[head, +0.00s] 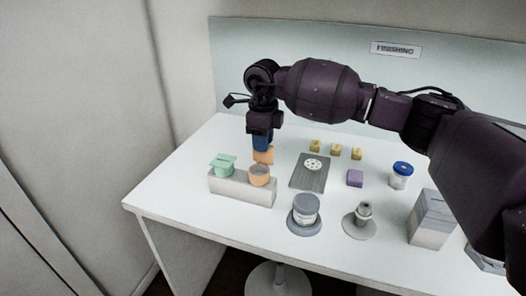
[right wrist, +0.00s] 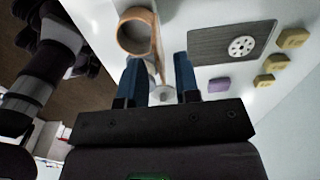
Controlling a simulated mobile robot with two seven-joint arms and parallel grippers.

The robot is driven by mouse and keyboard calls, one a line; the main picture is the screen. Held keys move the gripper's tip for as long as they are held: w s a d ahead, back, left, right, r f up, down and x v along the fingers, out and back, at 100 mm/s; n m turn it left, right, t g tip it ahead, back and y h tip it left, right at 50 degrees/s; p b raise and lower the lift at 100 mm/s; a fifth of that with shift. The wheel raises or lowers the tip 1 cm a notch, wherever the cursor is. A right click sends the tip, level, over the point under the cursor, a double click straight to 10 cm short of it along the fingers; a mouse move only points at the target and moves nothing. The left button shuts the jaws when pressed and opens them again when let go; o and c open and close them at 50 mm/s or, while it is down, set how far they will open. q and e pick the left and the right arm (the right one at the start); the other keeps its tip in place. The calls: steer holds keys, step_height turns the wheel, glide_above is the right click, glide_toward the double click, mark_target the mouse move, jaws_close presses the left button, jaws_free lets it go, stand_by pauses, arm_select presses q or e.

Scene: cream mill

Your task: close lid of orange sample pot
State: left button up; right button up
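The orange sample pot (head: 259,178) stands in the right part of a pale grey block (head: 236,191). Its orange lid (head: 264,157) stands raised at the pot's far side, under my right gripper (head: 262,142). In the right wrist view the round pot (right wrist: 134,34) shows its open mouth, and the lid (right wrist: 158,50) shows nearly edge-on as a thin strip. My right gripper (right wrist: 159,78) has its blue fingers spread, with the lid's edge between them and gaps visible. My left gripper is not seen in either view.
A green pot (head: 222,165) with a raised lid stands in the same block, left of the orange one. A grey plate (head: 310,172), purple block (head: 354,178), grey-lidded jar (head: 305,210), blue-lidded jar (head: 400,176) and several yellow cubes (head: 335,151) stand right on the white table (head: 170,190).

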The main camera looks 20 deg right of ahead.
steer(key=shift+f, duration=1.85)
jaws_close()
